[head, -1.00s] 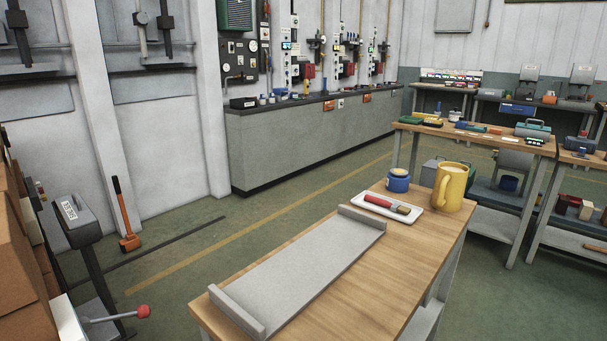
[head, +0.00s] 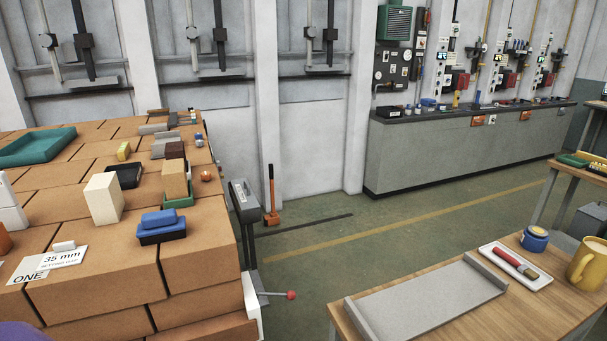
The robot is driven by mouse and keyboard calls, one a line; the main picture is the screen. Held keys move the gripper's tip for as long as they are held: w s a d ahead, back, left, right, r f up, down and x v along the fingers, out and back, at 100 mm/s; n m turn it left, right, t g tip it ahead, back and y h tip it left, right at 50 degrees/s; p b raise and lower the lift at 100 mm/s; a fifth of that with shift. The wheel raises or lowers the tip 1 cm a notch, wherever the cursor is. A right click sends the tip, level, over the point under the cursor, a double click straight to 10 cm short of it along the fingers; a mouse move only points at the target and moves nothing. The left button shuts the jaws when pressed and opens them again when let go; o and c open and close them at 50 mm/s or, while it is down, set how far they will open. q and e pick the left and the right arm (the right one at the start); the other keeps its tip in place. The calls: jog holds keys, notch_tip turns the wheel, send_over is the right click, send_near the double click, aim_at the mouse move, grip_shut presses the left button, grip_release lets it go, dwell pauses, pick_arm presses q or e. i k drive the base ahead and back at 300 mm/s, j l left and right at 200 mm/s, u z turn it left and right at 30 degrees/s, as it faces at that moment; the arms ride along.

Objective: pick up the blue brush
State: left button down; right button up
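A blue block-like object (head: 161,228) with a raised blue top and a darker base lies near the front right of the brick stack (head: 90,272). It may be the blue brush, but I cannot make out bristles. A brush with a red handle (head: 506,257) lies on a white tray (head: 538,279) on the wooden table. Neither of my grippers is in view.
A cream block (head: 103,198), a tan block (head: 174,179), a dark tray (head: 124,175) and a teal tray (head: 38,146) sit on the stack. The wooden table (head: 470,322) holds a grey channel plate (head: 428,300), a blue jar (head: 534,239) and a yellow mug (head: 588,263). Floor shows between stack and table.

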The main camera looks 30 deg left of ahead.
aim_at(164, 226)
jog(key=k+j+u, duration=0.15)
jog(key=u, duration=1.5)
